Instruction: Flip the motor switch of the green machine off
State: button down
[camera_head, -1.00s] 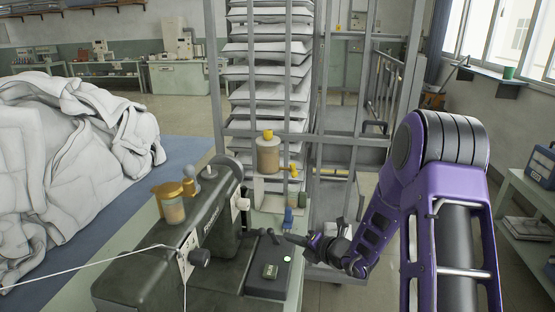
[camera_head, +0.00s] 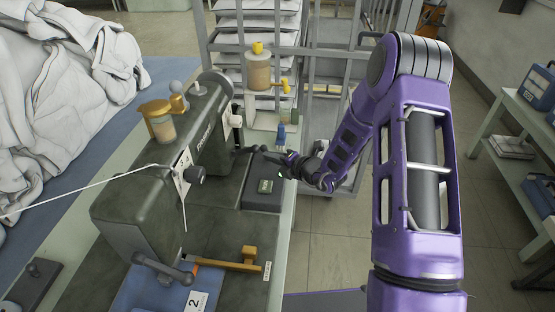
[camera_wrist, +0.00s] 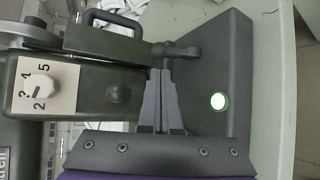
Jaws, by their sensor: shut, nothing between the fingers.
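The green machine (camera_head: 205,140) is a dark green sewing machine on a bench. A dark grey switch box (camera_head: 263,192) stands to its right. In the wrist view the box (camera_wrist: 225,70) has a dark lever (camera_wrist: 182,50) with a round knob and a lit green lamp (camera_wrist: 218,101). My gripper (camera_head: 268,155) is over the far end of the box. In the wrist view its fingers (camera_wrist: 160,75) are shut and empty, with their tips just below the lever. I cannot tell whether they touch it.
A numbered dial (camera_wrist: 40,88) is on the machine beside my fingers. A thread cone (camera_head: 258,72) stands behind the machine. A metal rack (camera_head: 335,120) is beyond. White duvets (camera_head: 75,65) heap on the left. The floor at right is open up to a shelf (camera_head: 510,145).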

jog(key=x, duration=0.4)
jog(key=shift+w+a+f, duration=0.15)
jog(key=shift+w, duration=0.05)
jog(key=shift+w+f, duration=0.1)
jog(key=shift+w, duration=0.05)
jog(key=shift+b, duration=0.35)
